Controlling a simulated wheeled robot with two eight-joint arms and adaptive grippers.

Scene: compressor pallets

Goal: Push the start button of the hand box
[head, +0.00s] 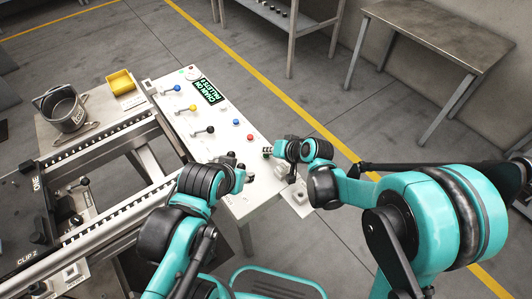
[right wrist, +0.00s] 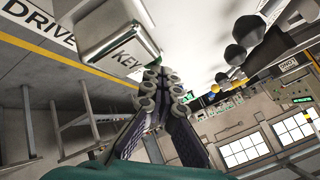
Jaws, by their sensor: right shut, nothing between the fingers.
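A pale box labelled KEY (right wrist: 115,45) fills the upper left of the right wrist view. A sliver of green shows at its right edge; I cannot tell whether that is a start button. My right gripper (head: 268,153) is shut and empty over the right edge of the white control panel (head: 225,133). In the right wrist view its fingers (right wrist: 160,80) lie together beside the KEY box; contact is unclear. Small pale boxes (head: 297,193) sit below the right gripper in the head view. My left gripper (head: 235,163) is at the panel's near part, its jaws too small to judge.
The panel bears levers with blue (head: 178,88), yellow (head: 193,107) and black (head: 210,129) knobs, a green-lettered display (head: 210,90) and a red button (head: 250,137). A bucket (head: 65,108) and yellow bin (head: 121,82) stand left. A bare table (head: 435,35) is back right.

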